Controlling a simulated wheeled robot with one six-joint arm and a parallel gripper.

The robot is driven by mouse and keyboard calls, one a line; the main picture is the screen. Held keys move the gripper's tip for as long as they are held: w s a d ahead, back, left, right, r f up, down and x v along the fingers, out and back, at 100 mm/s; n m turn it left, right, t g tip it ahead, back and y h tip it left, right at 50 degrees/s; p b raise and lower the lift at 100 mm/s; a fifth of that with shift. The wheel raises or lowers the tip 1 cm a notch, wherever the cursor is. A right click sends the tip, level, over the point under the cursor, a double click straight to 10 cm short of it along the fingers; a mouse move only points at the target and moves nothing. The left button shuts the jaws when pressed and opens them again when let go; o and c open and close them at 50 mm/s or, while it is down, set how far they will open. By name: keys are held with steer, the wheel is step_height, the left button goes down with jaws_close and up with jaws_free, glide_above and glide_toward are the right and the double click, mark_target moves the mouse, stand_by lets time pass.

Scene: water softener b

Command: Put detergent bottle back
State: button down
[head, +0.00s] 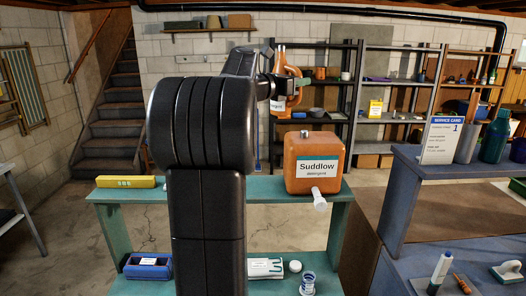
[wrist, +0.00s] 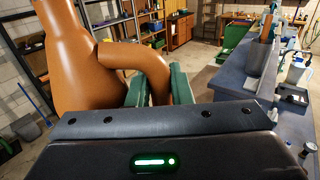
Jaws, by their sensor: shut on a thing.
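An orange bottle (head: 280,62) with a side handle and a white-and-blue label hangs upright in the air in the head view, beyond my arm. In the wrist view the bottle (wrist: 72,62) fills the left, with its label out of sight. My gripper (wrist: 158,86) is shut on the bottle's handle, with green pads on either side of it. A larger orange container (head: 316,165) labelled "Suddlow detergent" stands on the green bench (head: 265,210), its white spout pointing down over the front edge. My arm hides part of the bench.
A yellow box (head: 125,182) lies at the bench's left end. The lower shelf holds a blue box (head: 148,266), a white packet (head: 266,268) and a small jar (head: 308,284). A blue-grey bench (head: 455,180) with a service card (head: 441,140) stands at right. Metal racks line the back wall.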

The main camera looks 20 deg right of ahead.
steer(key=s+a+f+n+t+y+b, duration=0.25)
steer(key=a+f+n+t+b, duration=0.2)
steer(key=a+f, duration=0.75)
step_height(320, 180, down, 10)
steer(key=shift+w+a+y+p, duration=0.3)
steer(key=shift+a+y+p, duration=0.05)
steer(key=shift+a, duration=0.1)
steer(key=shift+f+m, duration=0.25)
steer(key=c, duration=1.3)
jaws_free()
steer(key=shift+r, duration=0.1)
steer(key=shift+r, duration=0.1)
steer(key=b+v, duration=0.3)
steer(key=v, duration=0.9)
steer(key=shift+s, duration=0.1)
